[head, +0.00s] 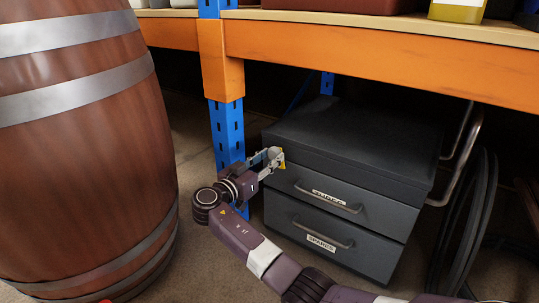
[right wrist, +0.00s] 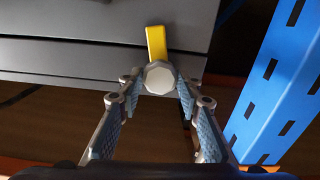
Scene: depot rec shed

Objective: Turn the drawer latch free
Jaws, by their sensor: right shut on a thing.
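The dark grey drawer cabinet (head: 340,140) stands on the floor under the orange shelf. Its upper drawer (head: 352,202) and lower drawer (head: 330,243) look closed. The drawer latch is at the upper left of the cabinet front; in the right wrist view it has a pale faceted hub (right wrist: 160,77) and a yellow lever (right wrist: 156,42) pointing up in the picture. In the head view only a bit of yellow (head: 282,164) shows at the fingertips. My right gripper (head: 274,157) is shut on the latch hub, one finger on each side. My left gripper is out of view.
A blue slotted post (head: 226,135) stands close beside my right gripper. An orange shelf beam (head: 380,58) runs above the cabinet. A large wooden barrel (head: 85,160) fills the left. Black coiled hose (head: 470,220) hangs at the right.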

